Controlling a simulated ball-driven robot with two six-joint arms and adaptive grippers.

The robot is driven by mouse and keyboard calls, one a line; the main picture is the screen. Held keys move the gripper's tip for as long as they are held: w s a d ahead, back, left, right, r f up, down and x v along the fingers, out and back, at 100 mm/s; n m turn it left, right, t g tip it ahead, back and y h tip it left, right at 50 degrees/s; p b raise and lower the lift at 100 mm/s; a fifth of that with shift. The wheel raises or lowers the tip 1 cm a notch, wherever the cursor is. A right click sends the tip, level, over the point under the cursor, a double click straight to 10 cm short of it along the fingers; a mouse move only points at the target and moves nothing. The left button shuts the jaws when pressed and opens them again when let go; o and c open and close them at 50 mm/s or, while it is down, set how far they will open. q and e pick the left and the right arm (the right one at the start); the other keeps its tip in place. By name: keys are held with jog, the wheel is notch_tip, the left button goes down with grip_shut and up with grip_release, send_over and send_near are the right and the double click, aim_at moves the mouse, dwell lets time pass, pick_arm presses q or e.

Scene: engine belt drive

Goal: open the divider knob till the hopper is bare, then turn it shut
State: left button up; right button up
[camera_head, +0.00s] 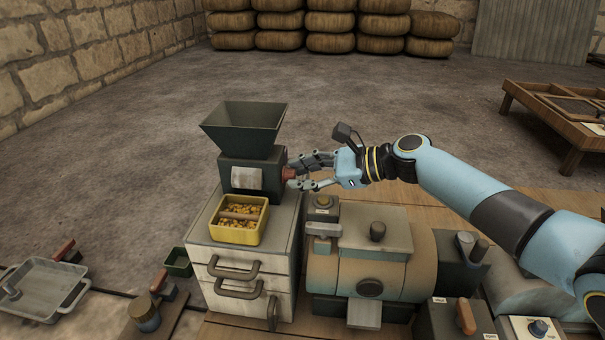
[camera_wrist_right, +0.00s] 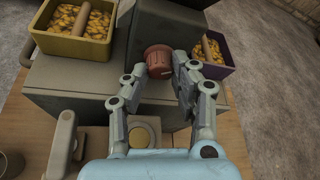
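The dark green hopper (camera_head: 245,130) flares upward on top of a dark divider box on a grey cabinet. Its inside is mostly out of sight, so I cannot tell what it holds. The red-brown divider knob (camera_head: 288,174) sticks out of the box's right side and shows in the wrist view (camera_wrist_right: 158,62). My right gripper (camera_head: 301,174) is at the knob, its fingers spread on either side; in the wrist view the fingertips (camera_wrist_right: 160,73) look apart from it or barely touching. My left gripper is not in view.
A yellow bin (camera_head: 237,235) with yellow pieces and a stick across it stands before the divider box. A purple bin (camera_wrist_right: 208,70) with similar pieces is on its other side. A tan belt-drive machine (camera_head: 370,255) stands right of the cabinet, below my right arm.

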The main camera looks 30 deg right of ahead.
grip_shut()
jog(key=shift+s+a+f+n+t+h+b, duration=0.15)
jog(key=shift+n+t+b, duration=0.95)
jog(key=shift+b, duration=1.4)
jog(key=shift+w+d+f+n+t+h+b, duration=0.15)
jog(key=shift+n+t+b, duration=0.35)
jog(key=shift+n+b, duration=1.6)
jog(key=shift+s+a+f+n+t+h+b, duration=0.15)
jog(key=shift+n+t+b, duration=0.7)
jog(key=shift+b, duration=2.05)
jog(key=shift+r, duration=0.15)
jog(key=o, duration=0.8)
grip_release()
